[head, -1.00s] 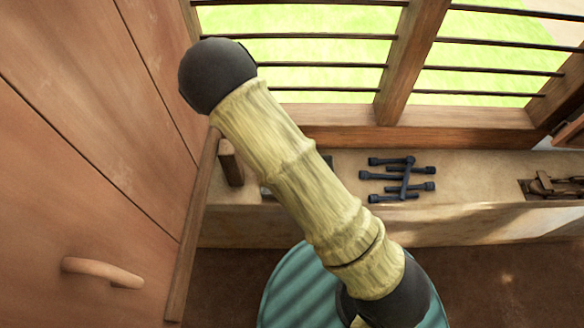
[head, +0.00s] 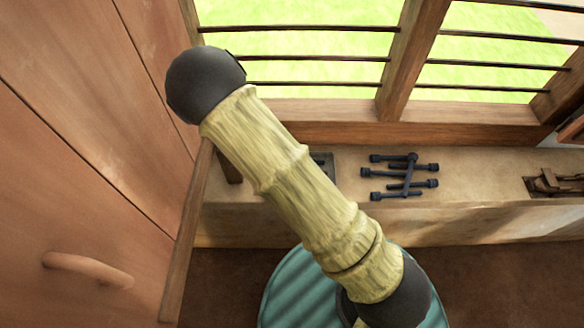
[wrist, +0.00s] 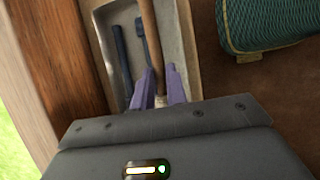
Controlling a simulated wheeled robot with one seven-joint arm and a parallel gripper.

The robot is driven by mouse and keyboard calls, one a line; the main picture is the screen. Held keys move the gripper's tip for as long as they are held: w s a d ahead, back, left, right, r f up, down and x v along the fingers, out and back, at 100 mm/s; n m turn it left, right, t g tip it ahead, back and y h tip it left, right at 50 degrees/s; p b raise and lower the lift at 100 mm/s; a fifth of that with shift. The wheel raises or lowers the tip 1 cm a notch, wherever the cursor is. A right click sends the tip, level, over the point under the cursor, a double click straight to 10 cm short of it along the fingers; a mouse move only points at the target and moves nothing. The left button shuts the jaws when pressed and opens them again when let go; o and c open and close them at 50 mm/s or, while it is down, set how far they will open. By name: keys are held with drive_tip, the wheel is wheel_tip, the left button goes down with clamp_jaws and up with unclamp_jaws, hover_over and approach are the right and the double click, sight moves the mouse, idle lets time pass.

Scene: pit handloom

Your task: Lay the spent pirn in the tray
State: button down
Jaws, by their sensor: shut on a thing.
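The pirn (wrist: 148,30) is a slim brown wooden stick with a pale band near my fingers. My gripper (wrist: 161,88) has purple fingers shut on it in the wrist view. The pirn lies over the tray (wrist: 183,45), a pale grey shallow tray; I cannot tell if it touches the tray floor. Two dark blue sticks (wrist: 121,55) lie inside the tray, left of the pirn. In the head view only a corner of the tray (head: 328,163) shows behind my arm. My gripper and the pirn are hidden there.
Several dark pegs (head: 405,170) lie in a crossed pile on the ledge (head: 465,175) below the barred window. A small box with tools (head: 550,183) is at the right. A teal ribbed round thing (head: 300,285) stands below; a wooden panel (head: 75,190) is at left.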

drive_tip(key=shift+w+f+b, duration=0.1)
drive_tip(key=shift+f+b, duration=1.1)
drive_tip(key=shift+f, duration=0.7)
drive_tip(key=shift+s+f+b, duration=0.2)
drive_tip(key=shift+f+b, duration=0.3)
drive_tip(key=shift+f, duration=0.85)
drive_tip(key=shift+w, duration=0.1)
drive_tip(key=c, duration=1.3)
unclamp_jaws()
wheel_tip(320, 180, up, 8)
drive_tip(key=p, duration=0.6)
drive_tip(key=shift+r+p, duration=0.1)
drive_tip(key=shift+p, duration=0.25)
